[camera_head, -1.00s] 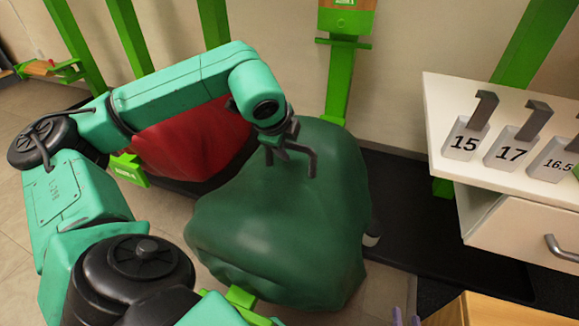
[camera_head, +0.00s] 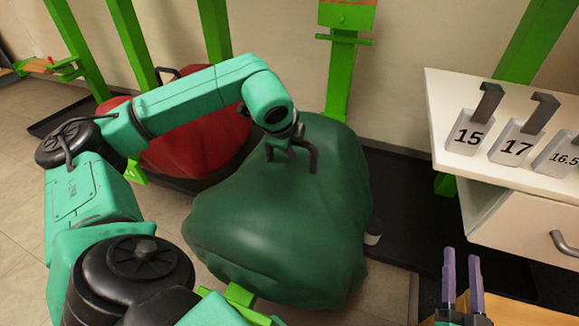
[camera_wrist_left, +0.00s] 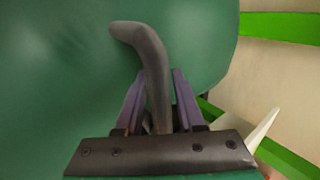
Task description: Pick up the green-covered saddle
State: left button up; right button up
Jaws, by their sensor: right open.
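The green-covered saddle (camera_head: 275,225) hangs in the middle of the head view, a large dark green bundle with a dark bent handle (camera_wrist_left: 150,50) at its top. My left gripper (camera_head: 290,155) is at the top of the cover. In the left wrist view my left gripper (camera_wrist_left: 158,78) has its two purple fingers on either side of the handle. Whether they press on it or stand slightly apart, I cannot tell. My right gripper (camera_head: 462,255) is open and empty at the lower right, apart from the saddle.
A red-covered bundle (camera_head: 190,140) is behind my left arm. Green posts (camera_head: 340,80) stand along the wall. A white cabinet (camera_head: 490,195) at the right carries numbered hook tags (camera_head: 468,135). Black mat (camera_head: 415,215) lies on the floor, clear right of the saddle.

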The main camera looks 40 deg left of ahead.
pick_arm(q)
grip_shut()
dwell(1.1)
jog(key=shift+r, duration=0.1)
